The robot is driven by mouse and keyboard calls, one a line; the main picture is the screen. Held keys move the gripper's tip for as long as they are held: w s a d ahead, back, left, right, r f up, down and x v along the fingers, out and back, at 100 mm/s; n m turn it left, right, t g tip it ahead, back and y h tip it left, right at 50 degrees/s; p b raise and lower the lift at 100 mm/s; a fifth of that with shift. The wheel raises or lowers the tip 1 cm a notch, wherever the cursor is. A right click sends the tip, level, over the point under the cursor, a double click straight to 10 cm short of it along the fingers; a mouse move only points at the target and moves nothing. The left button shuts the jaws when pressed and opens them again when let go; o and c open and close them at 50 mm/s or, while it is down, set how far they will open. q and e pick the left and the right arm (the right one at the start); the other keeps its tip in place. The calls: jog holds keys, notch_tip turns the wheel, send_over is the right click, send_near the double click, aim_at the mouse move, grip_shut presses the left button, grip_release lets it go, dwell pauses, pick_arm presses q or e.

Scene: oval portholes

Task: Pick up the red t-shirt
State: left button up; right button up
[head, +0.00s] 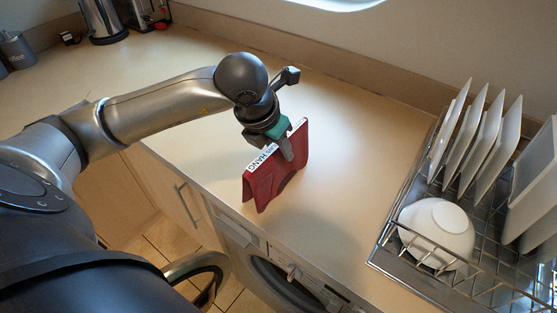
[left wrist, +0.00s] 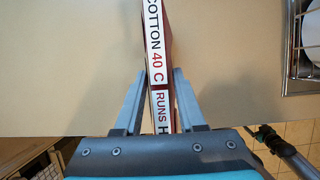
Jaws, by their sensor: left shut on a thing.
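The red t-shirt (head: 277,184) is a stiff-looking, folded red piece standing upright near the front edge of the counter, with a white lettered strip along its top. My left gripper (head: 287,150) comes down on it from above and is shut on its upper edge. In the left wrist view the t-shirt (left wrist: 169,40) runs edge-on between the two fingers, its strip reading "COTTON 40 C RUNS H". I cannot tell whether its lower edge touches the counter.
The wooden counter (head: 350,130) is clear around the t-shirt. A wire dish rack (head: 395,258) with white plates (head: 488,135) and an upturned white bowl (head: 437,228) stands at the right. Below the counter, the washing machine (head: 268,275) has its round door (head: 207,268) open. A kettle (head: 103,20) stands far left.

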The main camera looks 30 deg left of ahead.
pick_arm(q)
grip_shut()
jog(key=shift+r, duration=0.1)
notch_tip(320, 180, up, 20)
jog(key=p, duration=0.3)
dwell(0.4)
